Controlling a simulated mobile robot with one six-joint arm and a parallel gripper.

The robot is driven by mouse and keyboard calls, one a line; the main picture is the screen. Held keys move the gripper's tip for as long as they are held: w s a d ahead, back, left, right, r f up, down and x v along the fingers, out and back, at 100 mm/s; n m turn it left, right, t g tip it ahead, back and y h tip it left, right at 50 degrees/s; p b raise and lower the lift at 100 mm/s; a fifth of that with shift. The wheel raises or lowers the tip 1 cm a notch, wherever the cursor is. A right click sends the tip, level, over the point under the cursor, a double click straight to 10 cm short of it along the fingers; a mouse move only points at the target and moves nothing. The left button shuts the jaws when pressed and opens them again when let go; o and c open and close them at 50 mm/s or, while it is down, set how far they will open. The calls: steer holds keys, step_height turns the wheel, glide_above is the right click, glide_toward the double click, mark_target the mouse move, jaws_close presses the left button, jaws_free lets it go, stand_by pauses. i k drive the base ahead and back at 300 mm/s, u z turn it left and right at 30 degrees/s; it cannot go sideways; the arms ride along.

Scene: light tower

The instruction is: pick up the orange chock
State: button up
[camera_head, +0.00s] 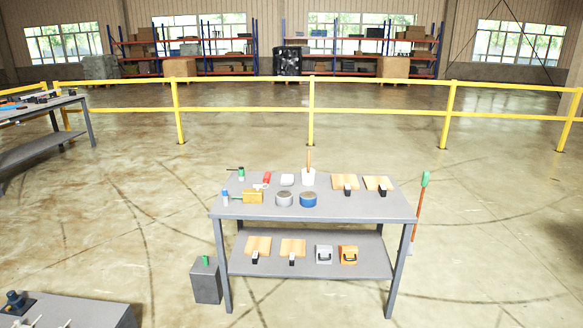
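What looks like the orange chock (348,256) is a small orange block with a dark handle-like front. It rests on the lower shelf (312,266) of the grey table, at the right end of the row of things there. A similar grey block (324,255) stands just to its left, with a small gap between them. The tabletop is above the chock, and its front is in clear view. My gripper is not in view.
Two tan boards (258,244) with black parts lie further left on the shelf. The grey tabletop (360,209) holds tins, more boards and a yellow-orange block (253,197). A grey box (206,282) stands by the left leg. A green-topped pole (420,205) is at the right.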

mark_target(348, 254)
steer(key=u, duration=0.6)
steer(key=i, duration=1.05)
steer(key=u, duration=0.4)
